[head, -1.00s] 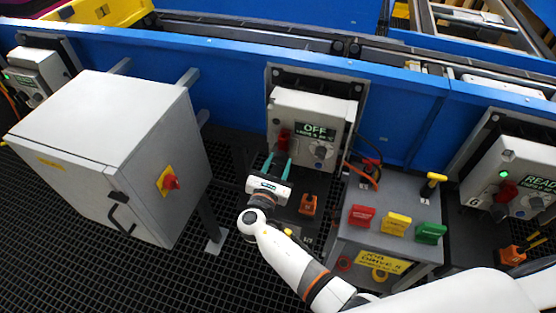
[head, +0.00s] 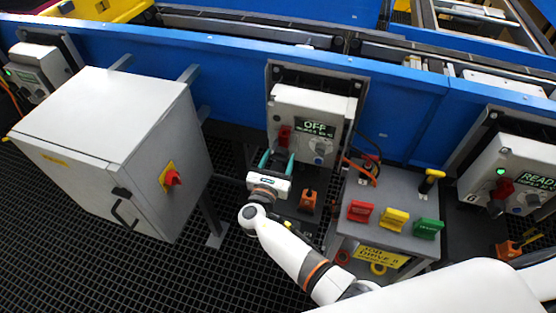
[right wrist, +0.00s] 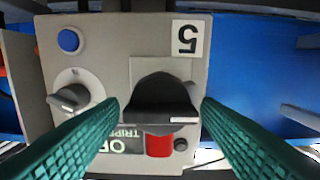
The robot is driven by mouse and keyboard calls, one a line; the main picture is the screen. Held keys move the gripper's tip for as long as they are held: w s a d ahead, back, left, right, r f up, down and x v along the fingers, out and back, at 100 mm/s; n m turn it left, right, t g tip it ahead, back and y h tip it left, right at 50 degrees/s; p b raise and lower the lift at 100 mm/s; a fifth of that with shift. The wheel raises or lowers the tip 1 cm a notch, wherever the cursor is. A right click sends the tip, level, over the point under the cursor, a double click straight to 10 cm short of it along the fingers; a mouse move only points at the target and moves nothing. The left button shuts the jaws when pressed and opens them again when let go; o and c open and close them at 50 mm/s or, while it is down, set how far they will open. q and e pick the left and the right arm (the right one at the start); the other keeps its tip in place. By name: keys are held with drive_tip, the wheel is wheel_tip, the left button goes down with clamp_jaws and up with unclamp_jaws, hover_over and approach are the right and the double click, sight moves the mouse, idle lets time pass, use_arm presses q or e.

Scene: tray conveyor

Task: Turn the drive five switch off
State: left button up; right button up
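The drive five box (head: 305,101) is a grey box on the blue conveyor side, with its display (head: 316,128) reading OFF. Its switch (head: 284,137) looks red in the head view. In the right wrist view the box is upside down with a "5" label (right wrist: 187,39); the switch handle (right wrist: 163,98) looks dark, with a red part (right wrist: 159,145) beside it. My right gripper (head: 277,160) is open just in front of the switch. Its teal fingers (right wrist: 160,118) lie either side of the handle, with gaps visible. My left gripper is not in view.
A grey cabinet (head: 120,120) with a red knob stands left. A stand (head: 375,185) with red, yellow and green tags is right of the gripper. Another drive box (head: 518,165) reading READY is farther right. An orange padlock-like piece (head: 308,200) sits below the drive five box.

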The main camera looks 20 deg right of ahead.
drive_tip(key=shift+s+a+f, duration=0.15)
drive_tip(key=shift+s+a, duration=0.2)
drive_tip(key=shift+s, duration=0.1)
drive_tip(key=b+v, duration=0.1)
drive_tip(key=v, duration=1)
drive_tip(key=shift+w, duration=0.1)
drive_tip(key=s+d+f+m+g+y, duration=0.25)
drive_tip(key=s+f, duration=0.25)
drive_tip(key=f, duration=0.5)
drive_tip(key=s+d+f+m+g+y, duration=0.25)
drive_tip(key=s+f+g, duration=0.2)
drive_tip(key=f, duration=0.65)
drive_tip(key=s+d+f+m+g+y, duration=0.1)
drive_tip(key=s+d+f+m+g, duration=0.3)
drive_tip(key=f, duration=0.6)
drive_tip(key=s+d+f+m+g+y, duration=0.1)
drive_tip(key=s+d+f+m, duration=0.1)
drive_tip(key=s+f+m, duration=0.2)
drive_tip(key=s+d+f+m+g+y, duration=0.1)
drive_tip(key=s+d+f+m, duration=0.1)
drive_tip(key=s+m, duration=0.6)
drive_tip(key=s+d+f+m+g+y, duration=0.1)
drive_tip(key=s+f+m, duration=0.4)
drive_tip(key=s, duration=0.8)
drive_tip(key=shift+s+d+f+m+y, duration=0.3)
drive_tip(key=shift+s+d+m+y, duration=0.1)
drive_tip(key=shift+m+y, duration=0.1)
